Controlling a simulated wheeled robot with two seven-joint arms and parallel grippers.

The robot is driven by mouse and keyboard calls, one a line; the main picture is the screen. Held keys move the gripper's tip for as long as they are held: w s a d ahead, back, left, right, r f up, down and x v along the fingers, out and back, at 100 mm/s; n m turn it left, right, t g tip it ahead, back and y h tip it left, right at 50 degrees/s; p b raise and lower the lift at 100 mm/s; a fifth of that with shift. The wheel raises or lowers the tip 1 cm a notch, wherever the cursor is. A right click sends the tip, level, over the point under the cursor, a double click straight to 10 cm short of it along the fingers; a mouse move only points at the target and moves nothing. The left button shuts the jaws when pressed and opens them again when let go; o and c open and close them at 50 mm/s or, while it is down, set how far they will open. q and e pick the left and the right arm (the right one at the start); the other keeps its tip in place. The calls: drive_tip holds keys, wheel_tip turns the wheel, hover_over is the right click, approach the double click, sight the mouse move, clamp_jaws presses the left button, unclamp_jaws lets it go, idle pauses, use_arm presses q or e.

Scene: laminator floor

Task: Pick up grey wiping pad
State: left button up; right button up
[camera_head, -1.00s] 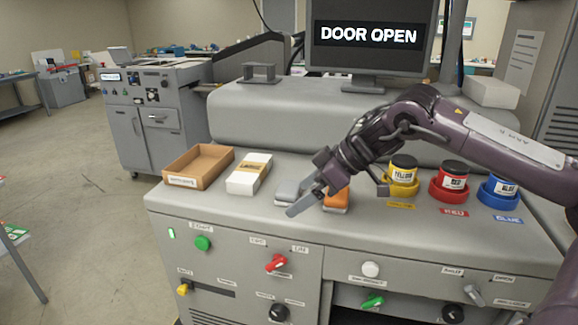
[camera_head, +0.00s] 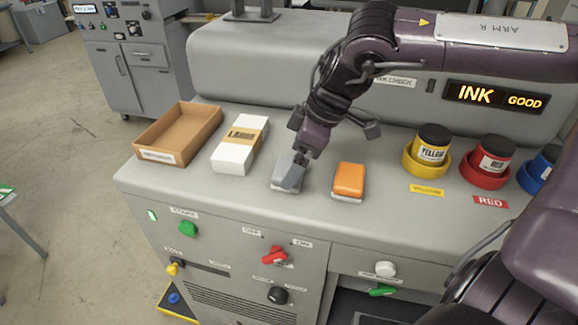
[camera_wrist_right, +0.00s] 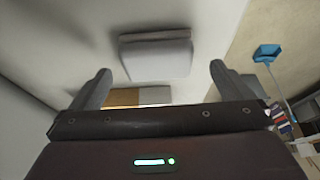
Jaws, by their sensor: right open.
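The grey wiping pad (camera_head: 284,180) lies on the machine's grey top, left of the orange pad (camera_head: 348,180). In the right wrist view the grey pad (camera_wrist_right: 156,58) lies ahead of the fingers, between their lines. My right gripper (camera_head: 292,178) reaches down over the grey pad and hides part of it. In the right wrist view the gripper (camera_wrist_right: 160,85) has its fingers wide apart with nothing between them. I cannot tell how high above the pad the fingertips are. My left gripper is not in view.
A brown open tray (camera_head: 150,155) and a white box (camera_head: 232,158) stand to the left. Yellow (camera_head: 427,165), red (camera_head: 485,172) and blue ink pots stand to the right. The front panel (camera_head: 240,255) carries knobs and switches below the edge.

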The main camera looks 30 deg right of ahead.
drive_tip(key=shift+x, duration=1.1)
drive_tip(key=shift+w+f, duration=0.2)
drive_tip(key=shift+f, duration=0.1)
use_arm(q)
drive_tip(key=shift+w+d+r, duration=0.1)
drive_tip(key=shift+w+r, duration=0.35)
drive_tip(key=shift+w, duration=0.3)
use_arm(e)
drive_tip(key=c, duration=1)
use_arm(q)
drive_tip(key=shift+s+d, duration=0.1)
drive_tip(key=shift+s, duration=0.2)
use_arm(e)
drive_tip(key=shift+c, duration=0.2)
drive_tip(key=shift+r, duration=0.1)
use_arm(q)
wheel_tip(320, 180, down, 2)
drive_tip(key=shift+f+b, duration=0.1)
drive_tip(key=shift+b, duration=0.8)
use_arm(e)
wheel_tip(320, 180, up, 10)
